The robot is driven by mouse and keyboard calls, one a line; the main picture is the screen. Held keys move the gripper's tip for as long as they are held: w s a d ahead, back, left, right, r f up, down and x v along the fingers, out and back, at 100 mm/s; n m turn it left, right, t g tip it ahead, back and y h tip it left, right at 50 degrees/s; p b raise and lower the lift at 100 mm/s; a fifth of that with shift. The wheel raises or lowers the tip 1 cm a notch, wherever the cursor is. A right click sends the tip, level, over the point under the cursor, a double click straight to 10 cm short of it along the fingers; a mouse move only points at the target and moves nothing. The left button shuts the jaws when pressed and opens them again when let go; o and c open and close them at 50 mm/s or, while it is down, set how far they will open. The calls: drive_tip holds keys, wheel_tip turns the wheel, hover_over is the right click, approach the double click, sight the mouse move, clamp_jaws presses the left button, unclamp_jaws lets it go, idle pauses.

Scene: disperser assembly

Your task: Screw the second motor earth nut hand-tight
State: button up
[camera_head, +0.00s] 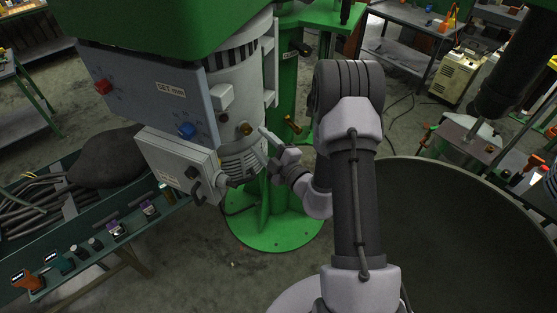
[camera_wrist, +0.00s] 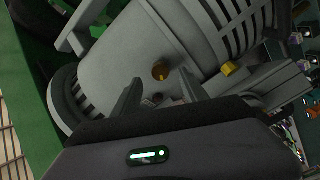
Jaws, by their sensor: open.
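The grey motor (camera_head: 245,85) hangs below the green housing, and its ribbed body fills much of the wrist view (camera_wrist: 150,45). A round brass piece (camera_head: 246,128) sits on the motor's side and also shows in the wrist view (camera_wrist: 161,72). My gripper (camera_head: 262,147) is beside the motor's lower side. In the wrist view my gripper (camera_wrist: 160,92) is open, its two fingers apart, with the brass piece just beyond the gap. Small brownish parts (camera_wrist: 154,99) show between the fingers. I cannot tell which piece is the second earth nut.
A grey control box (camera_head: 150,90) with red and blue knobs and a smaller box (camera_head: 178,162) stand left of my gripper. A green column (camera_head: 292,75) rises behind. A bench (camera_head: 75,262) with several small tools is at lower left. A large dark round vessel (camera_head: 450,240) is at right.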

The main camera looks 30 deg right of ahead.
drive_tip(key=b+v, duration=0.2)
drive_tip(key=v, duration=1)
drive_tip(key=shift+s, duration=0.4)
drive_tip(key=shift+d, duration=0.1)
